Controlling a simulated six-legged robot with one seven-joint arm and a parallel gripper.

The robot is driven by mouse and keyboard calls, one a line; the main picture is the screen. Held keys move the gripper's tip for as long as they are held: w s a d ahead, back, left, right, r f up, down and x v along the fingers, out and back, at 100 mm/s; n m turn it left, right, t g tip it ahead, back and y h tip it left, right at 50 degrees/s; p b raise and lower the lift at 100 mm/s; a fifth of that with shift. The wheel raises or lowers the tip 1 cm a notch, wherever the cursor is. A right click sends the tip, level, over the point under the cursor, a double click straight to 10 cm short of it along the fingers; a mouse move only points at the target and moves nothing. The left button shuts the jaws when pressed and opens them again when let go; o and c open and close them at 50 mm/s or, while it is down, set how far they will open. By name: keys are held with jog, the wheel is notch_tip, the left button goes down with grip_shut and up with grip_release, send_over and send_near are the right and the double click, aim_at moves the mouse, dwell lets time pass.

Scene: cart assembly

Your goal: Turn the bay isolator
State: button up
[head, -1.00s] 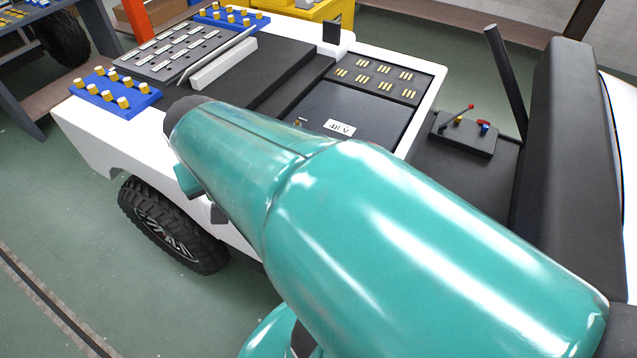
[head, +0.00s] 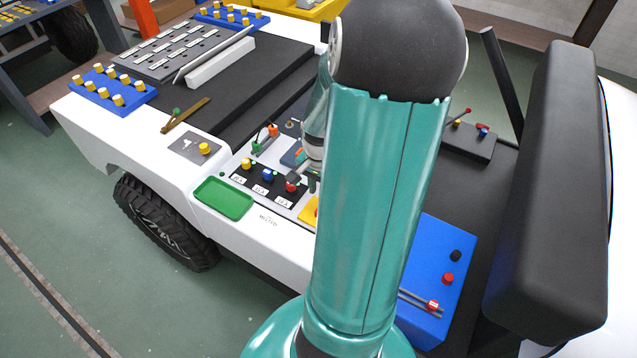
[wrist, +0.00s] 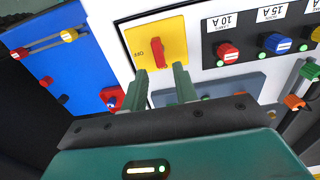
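The bay isolator is a yellow plate (wrist: 174,30) with a red handle (wrist: 156,53) that stands near upright in the wrist view. A small mark, which looks like "OFF" upside down, is beside the handle. In the head view a corner of the yellow plate (head: 309,212) shows, and my arm hides the rest. My gripper (wrist: 160,78) has its two green fingers apart, with nothing held between them. The fingertips are just below the red handle in the wrist view, one to each side. I cannot tell whether they touch the plate.
Red (wrist: 227,52) and blue (wrist: 276,44) knobs with amp labels are right of the isolator in the wrist view. A blue panel (wrist: 75,70) with knobs and rods lies left. A green tray (head: 224,198) and a black seat back (head: 553,190) flank the panel in the head view.

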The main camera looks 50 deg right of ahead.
notch_tip(320, 180, down, 7)
jog(key=shift+s, duration=0.15)
jog(key=c, duration=0.6)
